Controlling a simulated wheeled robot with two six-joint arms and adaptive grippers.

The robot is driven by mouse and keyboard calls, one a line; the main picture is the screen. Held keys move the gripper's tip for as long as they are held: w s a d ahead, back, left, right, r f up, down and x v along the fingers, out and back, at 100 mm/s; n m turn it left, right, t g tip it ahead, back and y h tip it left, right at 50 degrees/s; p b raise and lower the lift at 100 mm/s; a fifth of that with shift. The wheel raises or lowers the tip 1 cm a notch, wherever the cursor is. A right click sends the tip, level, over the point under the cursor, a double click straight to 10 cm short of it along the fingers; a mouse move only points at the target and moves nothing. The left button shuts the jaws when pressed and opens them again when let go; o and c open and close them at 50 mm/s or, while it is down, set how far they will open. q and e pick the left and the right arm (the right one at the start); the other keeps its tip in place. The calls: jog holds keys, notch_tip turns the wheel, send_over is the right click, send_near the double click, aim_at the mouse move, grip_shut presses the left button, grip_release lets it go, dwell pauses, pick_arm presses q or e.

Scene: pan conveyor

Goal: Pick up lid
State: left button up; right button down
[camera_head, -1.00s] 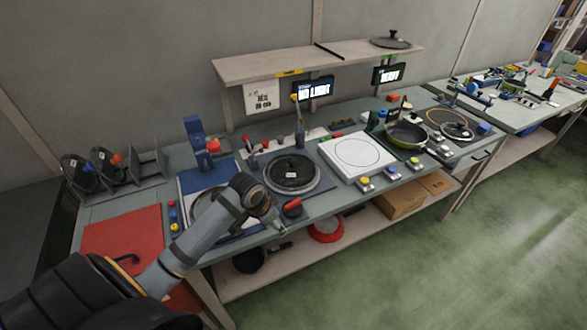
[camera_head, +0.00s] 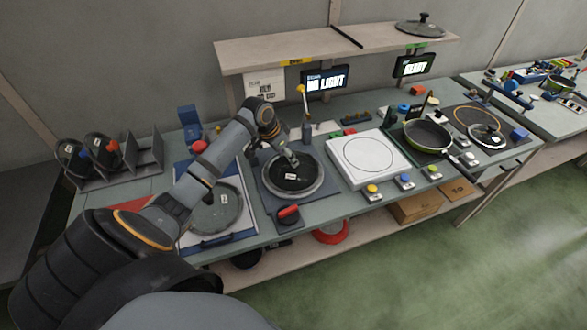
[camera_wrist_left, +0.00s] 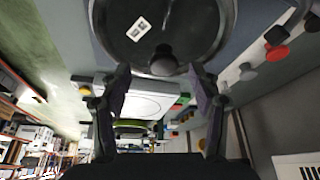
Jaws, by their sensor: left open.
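A dark round lid (camera_head: 284,184) with a small white label lies in a round grey ring on the workbench. In the left wrist view the lid (camera_wrist_left: 185,25) fills the top, its black knob (camera_wrist_left: 163,62) near the fingertips. My left gripper (camera_head: 292,161) is over the far part of this lid. In the left wrist view the left gripper (camera_wrist_left: 161,82) is open, fingers apart on either side of the knob's line. I cannot tell whether they touch it. My right gripper is not in view.
A glass lid (camera_head: 216,212) lies on the blue-edged station at left. More lids stand in a rack (camera_head: 145,160), and one (camera_head: 420,26) lies on the shelf. A white square plate (camera_head: 368,158) and a green-rimmed pan (camera_head: 427,135) are to the right.

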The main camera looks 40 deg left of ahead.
pick_arm(q)
jog(key=shift+w+f+p, duration=0.6)
jog(key=shift+w+f, duration=0.05)
jog(key=shift+f, duration=0.25)
jog(key=x, duration=0.3)
jog(key=shift+s+a+r, duration=0.1)
jog(key=shift+c, duration=1.3)
grip_shut()
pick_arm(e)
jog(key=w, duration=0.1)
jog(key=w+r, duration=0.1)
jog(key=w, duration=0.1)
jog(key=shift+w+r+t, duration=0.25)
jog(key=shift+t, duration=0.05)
